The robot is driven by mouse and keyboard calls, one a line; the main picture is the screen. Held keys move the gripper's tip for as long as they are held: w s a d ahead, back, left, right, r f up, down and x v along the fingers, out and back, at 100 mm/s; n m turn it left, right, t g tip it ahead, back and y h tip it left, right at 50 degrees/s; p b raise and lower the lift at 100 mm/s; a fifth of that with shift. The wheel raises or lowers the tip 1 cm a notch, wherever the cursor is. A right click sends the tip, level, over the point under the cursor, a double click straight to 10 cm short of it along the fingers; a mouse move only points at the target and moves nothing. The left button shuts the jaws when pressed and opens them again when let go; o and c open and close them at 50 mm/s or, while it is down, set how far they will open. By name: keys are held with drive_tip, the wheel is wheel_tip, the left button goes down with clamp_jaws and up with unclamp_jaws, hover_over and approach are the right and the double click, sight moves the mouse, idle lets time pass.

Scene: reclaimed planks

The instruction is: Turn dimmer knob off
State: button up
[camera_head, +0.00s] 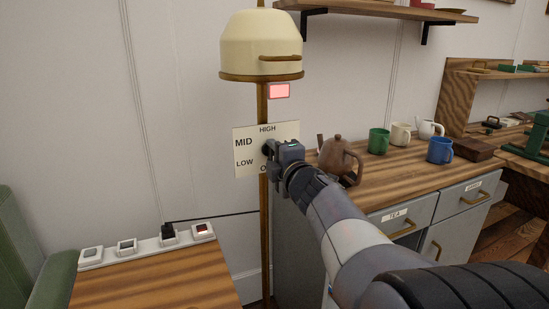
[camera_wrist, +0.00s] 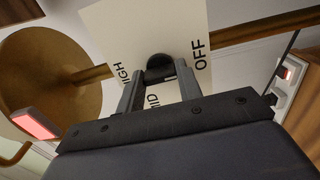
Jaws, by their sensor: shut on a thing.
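The dimmer plate (camera_head: 245,142) is a cream panel on the brass lamp pole, marked HIGH, MID and LOW, with the fourth label mostly covered. In the wrist view the plate (camera_wrist: 130,30) shows HIGH, MID and OFF. The dark round dimmer knob (camera_wrist: 160,64) is at its middle. My gripper (camera_wrist: 160,76) is shut on the knob, one finger on each side; in the head view my gripper (camera_head: 270,148) hides most of it. Which label the knob points to cannot be told. The indicator (camera_head: 279,91) beside the pole glows pink-red under the cream lamp shade (camera_head: 262,42).
A power strip (camera_head: 148,243) with switches lies on the wooden table (camera_head: 160,285) at lower left. Right of the pole, a brown teapot (camera_head: 339,160) and several mugs stand on the wooden counter (camera_head: 395,183). A shelf (camera_head: 380,10) hangs above.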

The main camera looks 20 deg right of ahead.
idle(0.4)
drive_tip(key=o, duration=1)
drive_tip(key=s+p, duration=0.3)
drive_tip(key=s, duration=0.7)
drive_tip(key=shift+s, duration=0.4)
